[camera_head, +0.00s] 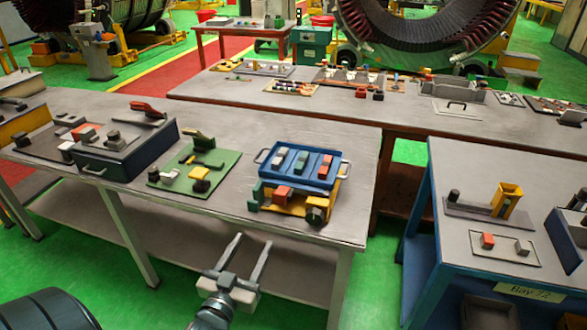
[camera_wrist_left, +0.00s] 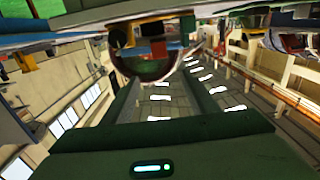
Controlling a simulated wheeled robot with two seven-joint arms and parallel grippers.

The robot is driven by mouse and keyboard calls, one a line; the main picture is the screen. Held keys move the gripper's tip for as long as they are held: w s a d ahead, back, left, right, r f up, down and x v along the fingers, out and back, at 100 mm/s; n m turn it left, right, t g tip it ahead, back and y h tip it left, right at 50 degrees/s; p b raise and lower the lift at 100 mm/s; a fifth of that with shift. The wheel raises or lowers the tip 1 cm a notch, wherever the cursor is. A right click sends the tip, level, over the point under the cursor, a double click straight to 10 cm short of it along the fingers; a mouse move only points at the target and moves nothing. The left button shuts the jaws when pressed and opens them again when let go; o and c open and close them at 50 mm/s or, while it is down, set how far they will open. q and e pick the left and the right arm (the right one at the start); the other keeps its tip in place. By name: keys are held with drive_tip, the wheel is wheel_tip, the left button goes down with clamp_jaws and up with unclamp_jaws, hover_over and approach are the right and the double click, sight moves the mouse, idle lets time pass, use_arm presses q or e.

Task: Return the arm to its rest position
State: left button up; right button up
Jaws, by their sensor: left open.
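My left gripper (camera_head: 253,240) is at the bottom middle of the head view, in front of the near edge of the long grey table (camera_head: 300,205). Its two pale fingers are parallel and spread apart, pointing up and away. Nothing is between them. The gripper appears apart from the table, over the green floor. My left arm comes up from the bottom edge. My right gripper is not in view.
A blue tray (camera_head: 331,182) of small blocks sits on a yellow cart near the table's front edge. A green board (camera_head: 222,162) and a dark box (camera_head: 125,160) lie left of it. A blue-framed table (camera_head: 455,262) stands at right. Green floor (camera_head: 300,250) separates the tables.

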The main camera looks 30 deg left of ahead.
use_arm(q)
drive_tip(key=s+d+f+m+g+h, duration=0.1)
drive_tip(key=s+d+f+g, duration=0.15)
drive_tip(key=f, duration=1.15)
drive_tip(key=s+d+f+g+h+b, duration=0.1)
drive_tip(key=s+d+f+g, duration=0.15)
drive_tip(key=f, duration=1.05)
drive_tip(key=s+d+f+m+g+h, duration=0.1)
drive_tip(key=s+d+f+g+h, duration=0.15)
drive_tip(key=f, duration=1.15)
drive_tip(key=s+d+f+m+g, duration=0.1)
drive_tip(key=s+f+g, duration=0.2)
drive_tip(key=s+f, duration=0.5)
drive_tip(key=s+d+f+m+g+b, duration=0.1)
drive_tip(key=s+f+g, duration=0.2)
drive_tip(key=s+f, duration=0.5)
drive_tip(key=s+d+f+m+g, duration=0.1)
drive_tip(key=s+f+g, duration=0.2)
drive_tip(key=s+f, duration=0.5)
drive_tip(key=s, duration=0.8)
drive_tip(key=shift+s+d, duration=0.3)
drive_tip(key=shift+d, duration=0.05)
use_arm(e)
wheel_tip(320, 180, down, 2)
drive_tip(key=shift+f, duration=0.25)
use_arm(q)
drive_tip(key=shift+c, duration=0.7)
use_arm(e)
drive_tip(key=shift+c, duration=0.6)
